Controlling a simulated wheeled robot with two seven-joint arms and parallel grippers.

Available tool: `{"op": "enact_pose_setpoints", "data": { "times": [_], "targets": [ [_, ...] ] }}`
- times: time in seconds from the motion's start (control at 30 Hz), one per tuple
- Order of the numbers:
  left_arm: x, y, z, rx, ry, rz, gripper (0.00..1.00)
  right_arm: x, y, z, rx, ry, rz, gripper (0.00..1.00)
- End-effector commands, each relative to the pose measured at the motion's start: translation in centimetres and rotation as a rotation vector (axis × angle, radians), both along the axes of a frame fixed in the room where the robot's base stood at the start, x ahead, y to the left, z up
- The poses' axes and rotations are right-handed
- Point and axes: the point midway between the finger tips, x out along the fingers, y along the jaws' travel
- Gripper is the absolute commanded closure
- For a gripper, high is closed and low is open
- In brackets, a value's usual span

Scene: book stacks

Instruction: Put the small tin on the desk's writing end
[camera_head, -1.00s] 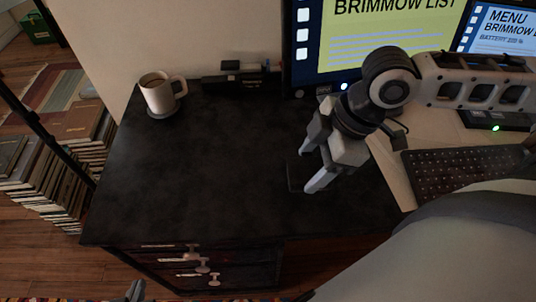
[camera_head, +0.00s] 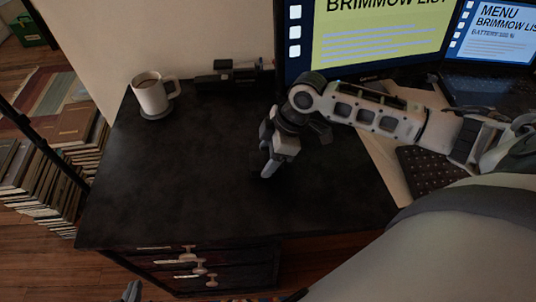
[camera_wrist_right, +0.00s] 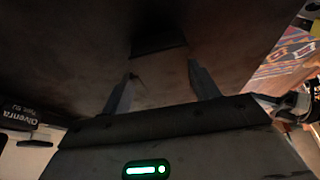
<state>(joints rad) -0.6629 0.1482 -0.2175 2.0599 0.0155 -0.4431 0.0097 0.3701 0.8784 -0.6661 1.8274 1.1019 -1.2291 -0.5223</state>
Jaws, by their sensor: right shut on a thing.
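My right gripper (camera_head: 270,162) hangs low over the black desk top (camera_head: 180,180), left of the keyboard. It is shut on a small dark thing, taken to be the small tin, which barely stands out against the black surface. In the right wrist view the tin (camera_wrist_right: 160,88) shows between the two fingers of the gripper (camera_wrist_right: 160,75). I cannot tell whether the tin touches the desk. Only a grey tip of my left gripper (camera_head: 133,291) shows at the bottom edge, in front of the desk; its jaws cannot be judged.
A white mug (camera_head: 152,96) stands on a coaster at the desk's back left. A dark organiser (camera_head: 232,78) is at the back, beside the monitor (camera_head: 370,40). A keyboard (camera_head: 430,170) lies to the right. The left and middle of the black top are clear. Books (camera_head: 75,125) are stacked on the floor.

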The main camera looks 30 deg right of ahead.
Motion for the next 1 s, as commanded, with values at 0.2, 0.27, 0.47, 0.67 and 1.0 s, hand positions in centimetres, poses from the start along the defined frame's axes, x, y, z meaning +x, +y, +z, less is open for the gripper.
{"op": "enact_pose_setpoints", "data": {
  "times": [0.2,0.27,0.47,0.67,1.0],
  "targets": [
    [0.0,0.0,0.0,0.001,0.000,-0.001,1.00,0.0,0.0,-0.6,0.001,-0.003,0.000,0.64],
    [0.0,0.0,0.0,0.001,0.000,-0.001,1.00,0.0,0.0,-0.6,0.001,-0.003,0.000,0.64],
    [-0.1,0.0,-0.2,0.002,0.003,-0.001,1.00,0.0,0.0,-0.9,0.000,-0.001,0.000,0.20],
    [-0.2,0.0,-0.3,0.003,0.006,-0.001,1.00,0.0,0.0,-0.9,0.000,-0.001,0.000,0.17],
    [-0.2,0.1,-0.1,0.004,0.006,-0.002,1.00,-0.4,-1.0,1.9,-0.003,-0.004,-0.001,0.17]
  ]
}}
